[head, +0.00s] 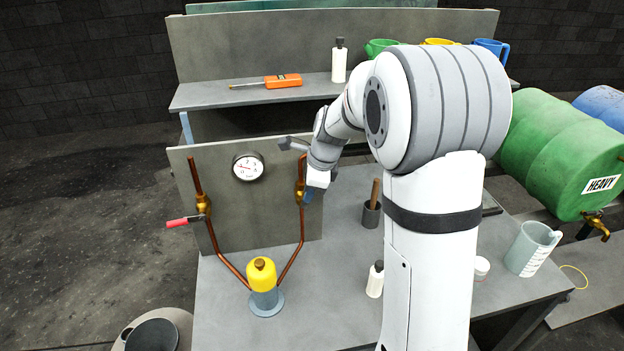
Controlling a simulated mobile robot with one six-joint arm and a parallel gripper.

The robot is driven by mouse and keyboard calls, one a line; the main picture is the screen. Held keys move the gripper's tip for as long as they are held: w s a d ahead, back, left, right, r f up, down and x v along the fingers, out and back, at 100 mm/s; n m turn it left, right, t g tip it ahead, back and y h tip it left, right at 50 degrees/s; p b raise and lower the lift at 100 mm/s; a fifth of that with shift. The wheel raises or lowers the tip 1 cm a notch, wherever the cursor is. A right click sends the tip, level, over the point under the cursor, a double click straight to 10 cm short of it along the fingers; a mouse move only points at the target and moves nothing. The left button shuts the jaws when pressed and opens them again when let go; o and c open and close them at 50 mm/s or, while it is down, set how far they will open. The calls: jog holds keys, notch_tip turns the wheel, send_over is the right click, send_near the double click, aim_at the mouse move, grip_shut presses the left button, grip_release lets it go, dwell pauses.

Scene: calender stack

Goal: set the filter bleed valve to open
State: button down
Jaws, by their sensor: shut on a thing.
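Two copper pipes run down a grey upright panel (222,225) to a yellow-topped filter canister (262,275). The left pipe has a brass valve (203,203) with a red handle (180,221) that points left, crosswise to the pipe. The right pipe has a brass valve (299,192) with a blue handle (309,196), which points downward beside the pipe. My gripper (312,188) is at this right valve, shut on the blue handle. The fingertips and part of the handle are hidden. No label shows which valve is the filter bleed.
A round gauge (248,167) is on the panel. A shelf (215,95) behind holds an orange tool (282,81).

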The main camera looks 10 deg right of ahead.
jog(key=shift+a+r+h+p, duration=0.25)
jog(key=shift+a+h+p, duration=0.3)
jog(key=shift+h, duration=0.55)
jog(key=shift+a, duration=0.1)
jog(key=c, duration=1.4)
grip_release()
jog(key=shift+f, duration=0.15)
jog(key=b+v, duration=0.2)
jog(key=v, duration=0.6)
jog(key=shift+a, duration=0.1)
jog(key=shift+f, duration=0.1)
jog(key=s+d+f+n+b, duration=0.1)
jog(key=s+f+n+b, duration=0.1)
jog(key=s+n, duration=0.5)
jog(key=s+d+f+n+b, duration=0.1)
jog(key=s+f+n+b, duration=0.1)
jog(key=s+n, duration=0.5)
jog(key=s+d+f+n+b, duration=0.1)
jog(key=s+n, duration=0.5)
jog(key=s, duration=0.7)
jog(key=shift+d+f+n+t+b, duration=0.2)
jog(key=shift+f+b, duration=0.1)
jog(key=shift+f, duration=0.15)
jog(key=shift+d+f+n+t+b, duration=0.1)
jog(key=shift+d+f+n+b, duration=0.15)
jog(key=shift+f, duration=0.25)
